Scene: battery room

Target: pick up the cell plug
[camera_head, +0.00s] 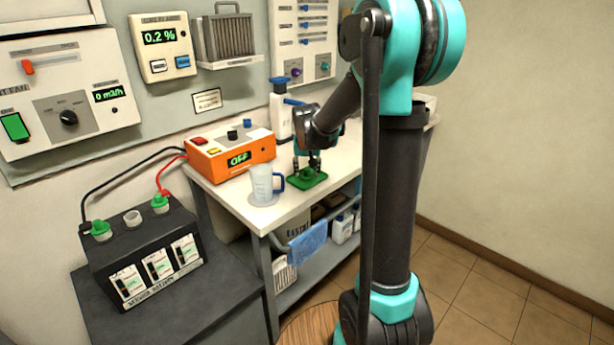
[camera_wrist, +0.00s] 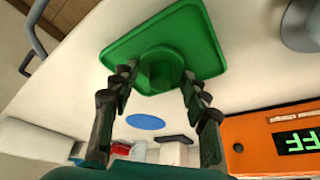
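The cell plug (camera_wrist: 160,66) is a round green plug on a square green tray (camera_wrist: 205,50) in the wrist view. In the head view the green tray (camera_head: 318,181) lies on the white bench, and the plug is small and dark there, partly hidden by my fingers. My gripper (camera_wrist: 158,82) is open, with one finger on each side of the plug in the wrist view. In the head view my gripper (camera_head: 307,162) points down just over the tray. Whether the fingers touch the plug is not clear.
A clear jug (camera_head: 262,184) with a blue handle stands left of the tray. An orange device (camera_head: 232,156) reading OFF is behind it. A black battery (camera_head: 145,250) at the left has two green plugs and one uncapped middle opening. A blue cloth (camera_head: 308,243) hangs below the bench.

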